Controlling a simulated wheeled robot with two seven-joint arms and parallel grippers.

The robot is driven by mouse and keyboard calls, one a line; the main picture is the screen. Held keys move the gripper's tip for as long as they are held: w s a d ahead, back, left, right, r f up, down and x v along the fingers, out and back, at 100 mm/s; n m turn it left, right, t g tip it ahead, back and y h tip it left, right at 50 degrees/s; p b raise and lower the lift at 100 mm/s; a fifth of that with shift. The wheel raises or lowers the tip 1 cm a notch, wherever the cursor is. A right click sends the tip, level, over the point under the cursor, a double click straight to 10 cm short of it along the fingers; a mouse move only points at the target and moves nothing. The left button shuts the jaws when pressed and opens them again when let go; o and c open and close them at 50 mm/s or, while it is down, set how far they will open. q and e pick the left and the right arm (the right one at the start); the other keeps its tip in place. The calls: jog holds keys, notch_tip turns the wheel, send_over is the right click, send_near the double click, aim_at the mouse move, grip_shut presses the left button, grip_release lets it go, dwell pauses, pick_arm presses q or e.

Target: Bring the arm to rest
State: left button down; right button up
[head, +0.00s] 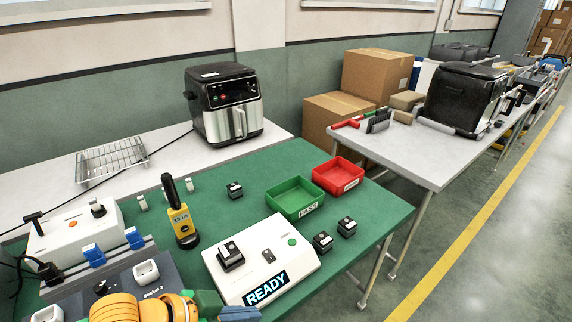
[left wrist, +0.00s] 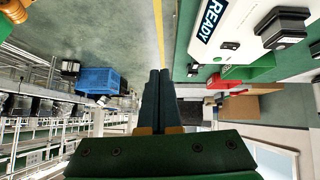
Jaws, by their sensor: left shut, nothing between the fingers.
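My left arm comes in at the bottom left of the head view, with an orange link and a green gripper body. My left gripper (head: 240,313) is low at the bottom edge, in front of the white tester box (head: 288,247) with the lit READY display. In the left wrist view its two dark fingers (left wrist: 158,98) lie together, shut and empty. That view looks past the table edge to the floor, with the READY box at the top right. My right gripper does not show.
The green table (head: 240,220) holds a green PASS tray (head: 295,210), a red tray (head: 338,188), several small black parts and a yellow handheld device (head: 183,226). An air fryer (head: 223,103) stands behind. A blue crate (left wrist: 98,80) shows far off in the wrist view.

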pick_arm(q)
jog(key=s+a+f+n+g+y, duration=0.1)
jog(key=s+a+f+n+y, duration=0.35)
jog(key=f, duration=0.25)
jog(key=s+a+f+n+y, duration=0.3)
jog(key=s+a+f+n, duration=0.15)
jog(key=a+f, duration=0.2)
notch_tip(320, 180, down, 17)
jog(key=s+d+m+g, duration=0.1)
jog(key=s+g, duration=0.1)
jog(key=s+a+f, duration=0.2)
jog(key=s+f, duration=0.8)
jog(key=s, duration=0.2)
jog(key=shift+f+g, duration=0.15)
jog(key=shift+g, duration=0.25)
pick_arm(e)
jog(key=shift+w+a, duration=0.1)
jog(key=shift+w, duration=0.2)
